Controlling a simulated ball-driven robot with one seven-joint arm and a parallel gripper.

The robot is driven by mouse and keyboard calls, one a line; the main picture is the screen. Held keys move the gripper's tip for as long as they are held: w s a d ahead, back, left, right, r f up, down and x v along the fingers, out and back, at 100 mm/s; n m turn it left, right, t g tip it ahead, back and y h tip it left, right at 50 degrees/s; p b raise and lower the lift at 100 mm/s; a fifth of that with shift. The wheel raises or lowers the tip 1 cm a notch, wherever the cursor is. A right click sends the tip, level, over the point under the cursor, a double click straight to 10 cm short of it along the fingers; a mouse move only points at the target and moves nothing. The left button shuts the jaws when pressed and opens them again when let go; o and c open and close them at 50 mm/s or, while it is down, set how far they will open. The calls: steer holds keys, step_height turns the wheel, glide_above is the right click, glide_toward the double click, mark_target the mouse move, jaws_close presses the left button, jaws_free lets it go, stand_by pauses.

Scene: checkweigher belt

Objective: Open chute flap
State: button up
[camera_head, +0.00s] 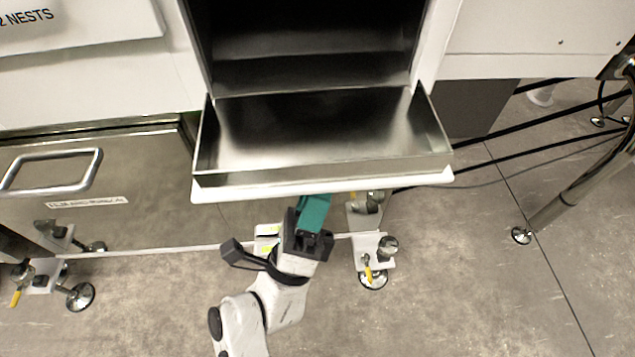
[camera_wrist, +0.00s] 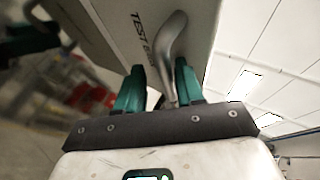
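The chute flap (camera_head: 320,180) is a tray-like metal flap with side walls and a white front, seen in the head view tilted out from the dark chute opening (camera_head: 310,45). In the wrist view its white face (camera_wrist: 125,30) carries lettering beginning "TEST" and a curved metal handle (camera_wrist: 172,45). My gripper (camera_wrist: 160,75) has its teal fingers on either side of the handle's lower part, with a gap visible at the left finger. In the head view my gripper (camera_head: 313,212) is under the flap's front edge; its fingertips and the handle are hidden there.
A steel box with a bar handle (camera_head: 55,170) stands at the left. Levelling feet (camera_head: 372,280) and a low rail are beside my arm. A tubular leg (camera_head: 580,195) and black cables are at the right. Bare floor (camera_head: 460,290) lies at the lower right.

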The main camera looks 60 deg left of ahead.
steer(key=p+v, duration=0.1)
steer(key=v, duration=1)
steer(key=shift+w, duration=0.1)
stand_by(0.4)
